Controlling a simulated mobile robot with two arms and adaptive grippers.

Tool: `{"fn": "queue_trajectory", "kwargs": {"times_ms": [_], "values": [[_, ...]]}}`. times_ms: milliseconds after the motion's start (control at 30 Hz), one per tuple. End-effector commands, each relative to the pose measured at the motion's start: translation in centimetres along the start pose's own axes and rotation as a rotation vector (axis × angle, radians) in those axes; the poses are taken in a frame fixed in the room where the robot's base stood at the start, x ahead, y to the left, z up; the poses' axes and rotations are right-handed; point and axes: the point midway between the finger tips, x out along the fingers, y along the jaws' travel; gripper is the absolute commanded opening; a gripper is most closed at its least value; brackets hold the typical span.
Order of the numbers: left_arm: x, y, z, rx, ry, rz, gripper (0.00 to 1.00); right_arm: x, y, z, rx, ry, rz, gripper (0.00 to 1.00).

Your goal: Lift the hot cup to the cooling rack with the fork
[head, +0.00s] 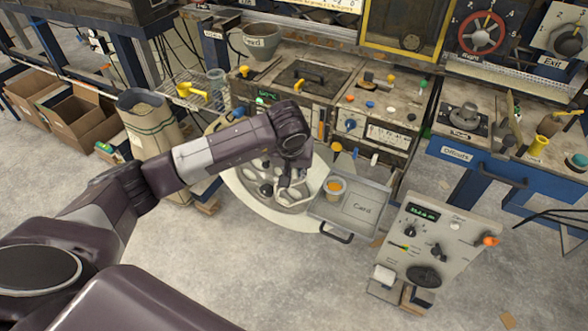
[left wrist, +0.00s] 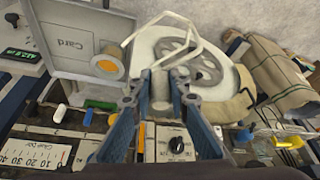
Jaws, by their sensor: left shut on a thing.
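The cup (head: 335,188) is a small pale cup with orange contents. It stands at the left edge of the grey tray marked Card (head: 362,207), and it also shows in the left wrist view (left wrist: 107,66). My left gripper (head: 289,191) points down over the round pale table, left of the cup and apart from it. In the left wrist view its fingers (left wrist: 161,92) are shut on a grey upright grip (left wrist: 160,82), apparently the fork's; a pale bent bar extends beyond it. Which parts belong to the fork is hard to tell. A wire rack (head: 183,88) stands at the upper left, possibly the cooling rack.
The round table (head: 247,194) carries a grey wheel-like plate. A control box (head: 427,245) with knobs stands right of the tray. Cluttered benches line the back. The front floor is clear.

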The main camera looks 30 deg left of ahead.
Motion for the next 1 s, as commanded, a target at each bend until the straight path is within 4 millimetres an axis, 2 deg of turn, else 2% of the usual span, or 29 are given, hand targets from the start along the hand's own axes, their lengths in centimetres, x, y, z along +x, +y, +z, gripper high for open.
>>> {"fn": "queue_trajectory", "kwargs": {"times_ms": [367,633,1000], "values": [[2.6,0.9,0.6,0.001,-0.001,0.001,0.0,1.6,2.0,1.3,0.001,-0.017,0.023,0.79],[4.4,1.6,0.9,0.0,-0.001,0.001,0.0,2.8,1.9,1.5,0.001,-0.018,0.022,0.79],[4.8,3.9,-0.5,0.001,0.002,0.002,0.0,4.0,0.8,1.4,0.003,-0.015,0.009,0.79]]}}
